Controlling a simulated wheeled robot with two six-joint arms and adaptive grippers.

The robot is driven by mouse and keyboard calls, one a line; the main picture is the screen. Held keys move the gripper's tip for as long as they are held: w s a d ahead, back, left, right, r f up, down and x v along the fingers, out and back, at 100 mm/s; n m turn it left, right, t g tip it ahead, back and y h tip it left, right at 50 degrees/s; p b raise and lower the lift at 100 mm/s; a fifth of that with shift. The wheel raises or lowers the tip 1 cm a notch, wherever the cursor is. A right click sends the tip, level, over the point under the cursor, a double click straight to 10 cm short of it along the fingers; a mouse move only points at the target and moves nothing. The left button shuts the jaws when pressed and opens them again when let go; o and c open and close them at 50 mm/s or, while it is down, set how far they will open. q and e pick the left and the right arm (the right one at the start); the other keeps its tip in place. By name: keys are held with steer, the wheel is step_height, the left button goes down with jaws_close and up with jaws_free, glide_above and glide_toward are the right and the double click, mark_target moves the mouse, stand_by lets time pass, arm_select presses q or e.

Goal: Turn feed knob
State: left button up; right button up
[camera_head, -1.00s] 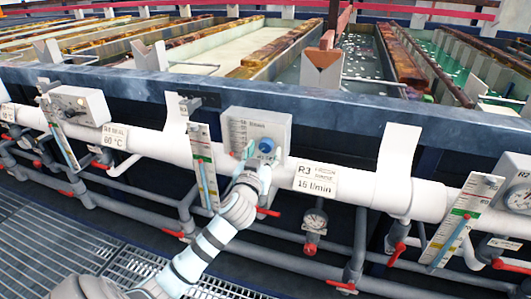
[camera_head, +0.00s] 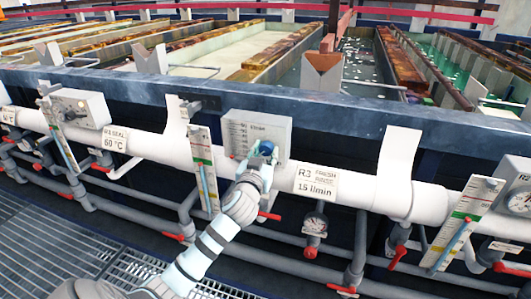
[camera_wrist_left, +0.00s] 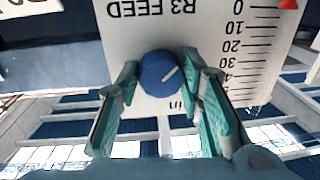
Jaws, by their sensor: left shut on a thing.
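The blue feed knob (camera_head: 265,148) sits on the front of a light grey box (camera_head: 239,135) on the white pipe. In the left wrist view the knob (camera_wrist_left: 160,72) is round, with a white line pointing to the upper right. My left gripper (camera_head: 258,160) is shut on the knob, with one teal finger on each side of it. The box face (camera_wrist_left: 215,30) appears upside down there, reading "R3 FEED", with a scale starting at 0 and a red mark near 0. My right gripper is not in view.
A label (camera_head: 316,183) reading R3 and about 15 l/min hangs right of the box. A gauge strip (camera_head: 205,165) stands close on its left. Red-handled valves and grey pipes run below. Rinse tanks lie behind the blue rail (camera_head: 350,95).

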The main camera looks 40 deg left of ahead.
arm_select(q)
steer(key=m+p, duration=0.1)
steer(key=m, duration=0.2)
steer(key=shift+m+p, duration=0.3)
steer(key=shift+m, duration=0.1)
steer(key=m+p, duration=0.1)
steer(key=m, duration=0.3)
steer(key=shift+a+t, duration=0.1)
steer(key=shift+t, duration=0.3)
steer(key=shift+m, duration=1.1)
steer(key=shift+p, duration=0.3)
steer(key=shift+f+m, duration=0.1)
steer(key=shift+m, duration=0.3)
steer(key=o, duration=1.2)
steer(key=shift+c, duration=0.2)
